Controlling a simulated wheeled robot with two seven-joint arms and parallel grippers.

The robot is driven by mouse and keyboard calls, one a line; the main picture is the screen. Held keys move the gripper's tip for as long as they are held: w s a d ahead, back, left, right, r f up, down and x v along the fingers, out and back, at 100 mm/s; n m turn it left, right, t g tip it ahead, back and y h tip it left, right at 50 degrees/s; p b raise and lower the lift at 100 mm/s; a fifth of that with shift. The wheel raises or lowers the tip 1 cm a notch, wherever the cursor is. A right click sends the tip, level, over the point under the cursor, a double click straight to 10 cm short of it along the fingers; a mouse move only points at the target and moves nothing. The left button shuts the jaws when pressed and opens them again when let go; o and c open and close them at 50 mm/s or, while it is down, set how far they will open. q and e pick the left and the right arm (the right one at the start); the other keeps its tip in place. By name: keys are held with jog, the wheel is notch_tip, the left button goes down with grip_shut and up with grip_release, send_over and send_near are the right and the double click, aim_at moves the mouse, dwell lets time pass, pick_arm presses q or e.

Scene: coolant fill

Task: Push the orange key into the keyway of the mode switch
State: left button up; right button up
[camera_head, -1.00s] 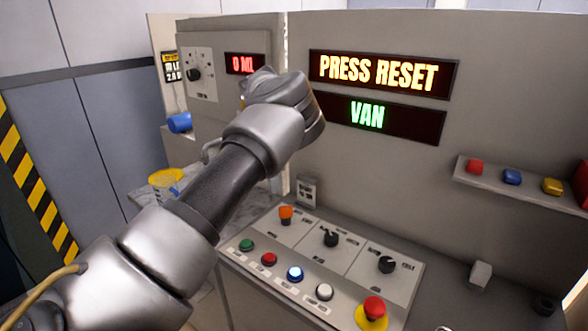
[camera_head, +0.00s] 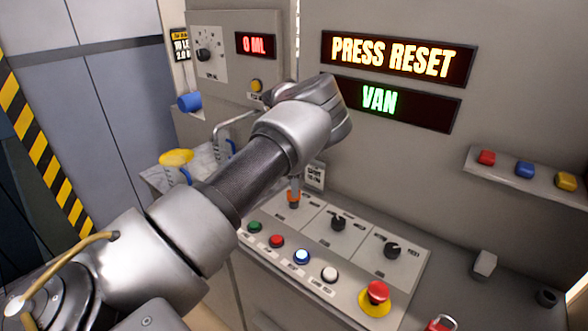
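The small orange key (camera_head: 293,197) is upright at the upper left section of the sloped control panel (camera_head: 320,222); that section looks like the mode switch. Whether the key is fully in the keyway is too small to tell. My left arm crosses the view from the lower left, and its wrist is above and behind the key. Most of my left gripper (camera_head: 294,184) is hidden by the wrist; a small grey tip seems to show just over the key. Whether it touches the key or is shut on it is unclear. My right gripper is out of view.
The panel has two black knobs (camera_head: 338,222), several round buttons and a red emergency stop (camera_head: 375,293). Displays read PRESS RESET (camera_head: 393,58) and VAN (camera_head: 385,101). A shelf (camera_head: 510,180) with coloured blocks is at right. A yellow-topped funnel (camera_head: 176,157) stands left of my arm.

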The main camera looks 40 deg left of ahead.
pick_arm(q)
jog(key=shift+f, duration=0.85)
grip_shut()
grip_release()
dwell(0.4)
